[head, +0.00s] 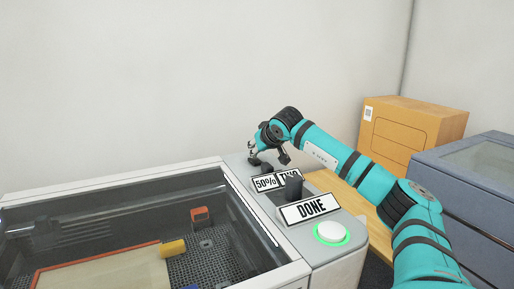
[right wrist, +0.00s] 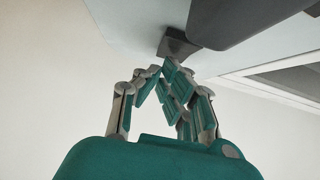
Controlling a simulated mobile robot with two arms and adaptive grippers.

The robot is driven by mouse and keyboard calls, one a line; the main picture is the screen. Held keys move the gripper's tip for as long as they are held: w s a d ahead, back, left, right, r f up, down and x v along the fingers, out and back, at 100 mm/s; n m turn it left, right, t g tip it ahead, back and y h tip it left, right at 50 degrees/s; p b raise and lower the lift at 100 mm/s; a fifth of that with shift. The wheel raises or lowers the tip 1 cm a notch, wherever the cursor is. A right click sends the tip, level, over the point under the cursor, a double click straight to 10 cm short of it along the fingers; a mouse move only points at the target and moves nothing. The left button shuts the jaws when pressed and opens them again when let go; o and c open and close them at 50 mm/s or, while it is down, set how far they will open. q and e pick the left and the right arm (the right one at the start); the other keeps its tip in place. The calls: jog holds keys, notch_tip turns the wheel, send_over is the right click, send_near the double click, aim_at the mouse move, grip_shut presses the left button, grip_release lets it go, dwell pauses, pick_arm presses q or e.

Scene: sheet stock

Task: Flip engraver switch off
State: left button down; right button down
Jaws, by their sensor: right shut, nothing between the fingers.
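The engraver (head: 116,183) stands at the left in the head view, with a grey control panel (head: 345,215) along its right side. A dark upright lever (head: 293,187) stands on the panel behind the "DONE" label (head: 309,208). My right gripper (head: 257,158) is shut and empty at the panel's back end, beside a small dark piece; I cannot tell which piece is the switch. In the right wrist view, my right gripper's fingertips (right wrist: 168,70) are close to a dark square block (right wrist: 176,46) on the pale panel; contact is unclear. My left gripper is not in view.
A white button (head: 331,232) with a green ring sits at the panel's front. The wall is close behind.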

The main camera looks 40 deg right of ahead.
aim_at(258, 161)
pick_arm(q)
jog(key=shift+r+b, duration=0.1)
jog(key=shift+b, duration=0.25)
pick_arm(e)
jog(key=shift+f, duration=0.1)
jog(key=shift+s+a, duration=0.2)
jog(key=shift+s, duration=0.55)
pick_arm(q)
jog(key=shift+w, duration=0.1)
